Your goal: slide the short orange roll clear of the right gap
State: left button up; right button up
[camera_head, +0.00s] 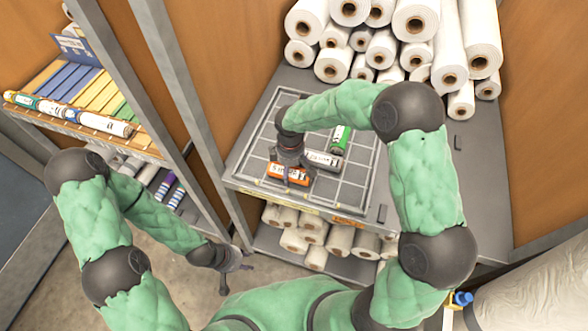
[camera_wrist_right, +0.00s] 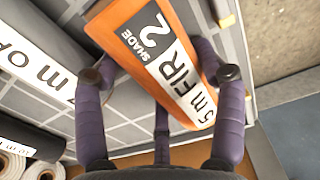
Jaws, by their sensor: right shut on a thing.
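The short orange roll (camera_head: 276,171) lies at the front of the gridded tray (camera_head: 248,166), under my right gripper (camera_head: 291,168). In the right wrist view the orange roll (camera_wrist_right: 128,13) has a white label reading "FIR" and "SHADE 2". The fingers of my right gripper (camera_wrist_right: 160,75) are on both sides of it, shut on it.
A green roll (camera_head: 340,138) lies further back on the tray. Large white rolls (camera_head: 415,25) are stacked behind it, and more rolls (camera_head: 340,240) fill the shelf below. A shelf with coloured slats (camera_head: 85,90) stands at the left, behind grey posts.

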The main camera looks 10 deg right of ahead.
jog(key=o, duration=1.3)
jog(key=shift+c, duration=0.2)
notch_tip(320, 180, up, 12)
